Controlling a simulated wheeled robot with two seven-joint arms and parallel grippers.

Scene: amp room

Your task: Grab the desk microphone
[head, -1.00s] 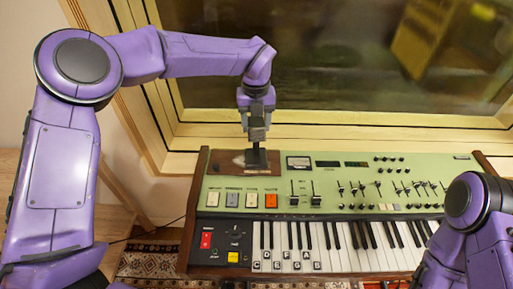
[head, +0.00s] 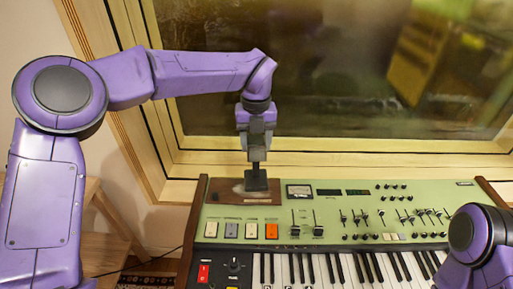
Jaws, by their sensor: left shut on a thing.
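The desk microphone (head: 256,181) shows as a dark square base with a short stem, above the brown wooden panel at the keyboard's upper left. My left gripper (head: 256,153) is directly over it, pointing down, and is shut on its upper part. The gripper hides the top of the microphone. I cannot tell for sure whether the base touches the panel. My right arm is at the lower right edge, and its gripper is out of the picture.
The green keyboard (head: 350,203) with sliders, knobs and coloured buttons fills the lower middle. A window with a pale wooden frame (head: 330,158) stands close behind it. A wooden stool or shelf (head: 105,235) is at the lower left.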

